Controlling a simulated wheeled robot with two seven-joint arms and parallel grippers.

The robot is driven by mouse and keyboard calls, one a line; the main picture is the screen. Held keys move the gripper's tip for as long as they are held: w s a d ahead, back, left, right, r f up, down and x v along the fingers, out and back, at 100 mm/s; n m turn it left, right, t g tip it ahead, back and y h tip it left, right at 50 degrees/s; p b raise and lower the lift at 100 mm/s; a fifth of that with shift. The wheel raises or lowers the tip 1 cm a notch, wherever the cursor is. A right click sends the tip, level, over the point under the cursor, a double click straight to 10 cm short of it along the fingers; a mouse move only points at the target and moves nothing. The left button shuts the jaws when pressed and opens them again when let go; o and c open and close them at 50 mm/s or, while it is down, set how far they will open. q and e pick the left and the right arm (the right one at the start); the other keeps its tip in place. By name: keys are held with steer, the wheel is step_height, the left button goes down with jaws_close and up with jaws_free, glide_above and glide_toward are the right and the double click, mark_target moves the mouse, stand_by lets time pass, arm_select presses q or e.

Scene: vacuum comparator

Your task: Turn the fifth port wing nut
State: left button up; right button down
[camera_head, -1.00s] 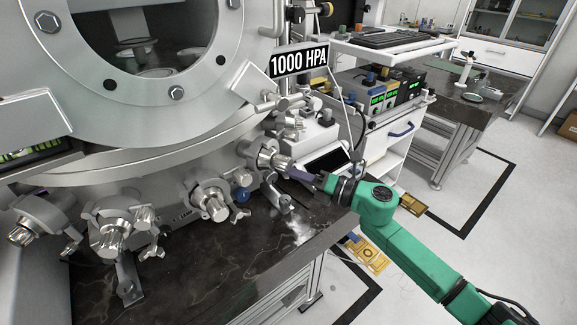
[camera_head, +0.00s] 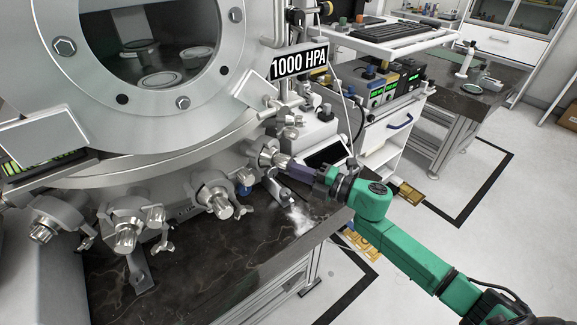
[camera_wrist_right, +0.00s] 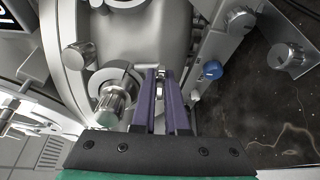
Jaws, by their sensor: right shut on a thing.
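A row of clamped metal ports runs along the chamber's lower rim, each with a knurled end and a wing nut. My right gripper (camera_head: 289,166) is at the rightmost port of the front row (camera_head: 264,152). In the right wrist view, its two purple fingers (camera_wrist_right: 161,76) are nearly together on a small metal wing nut (camera_wrist_right: 158,86), mostly hidden between them. This port's knurled end (camera_wrist_right: 116,103) is just left of the fingers. Other ports stand to the left (camera_head: 216,196), (camera_head: 125,231). My left gripper is not in view.
A blue knob (camera_wrist_right: 212,70) and metal fittings are close to the right of the fingers in the wrist view. The dark stone bench (camera_head: 190,265) lies below the ports. A "1000 HPA" sign (camera_head: 299,63) hangs above. A side cart (camera_head: 385,135) stands behind my right arm.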

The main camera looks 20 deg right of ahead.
steer(key=c, duration=0.9)
jaws_free()
steer(key=shift+c, duration=0.2)
steer(key=shift+d, duration=0.1)
steer(key=shift+s+d+f, duration=0.15)
steer(key=shift+s+d, duration=0.1)
steer(key=b+v, duration=0.2)
steer(key=v, duration=1.1)
steer(key=shift+s+d+r, duration=0.2)
steer(key=shift+s+d, duration=0.05)
steer(key=shift+s, duration=0.05)
steer(key=shift+b, duration=0.3)
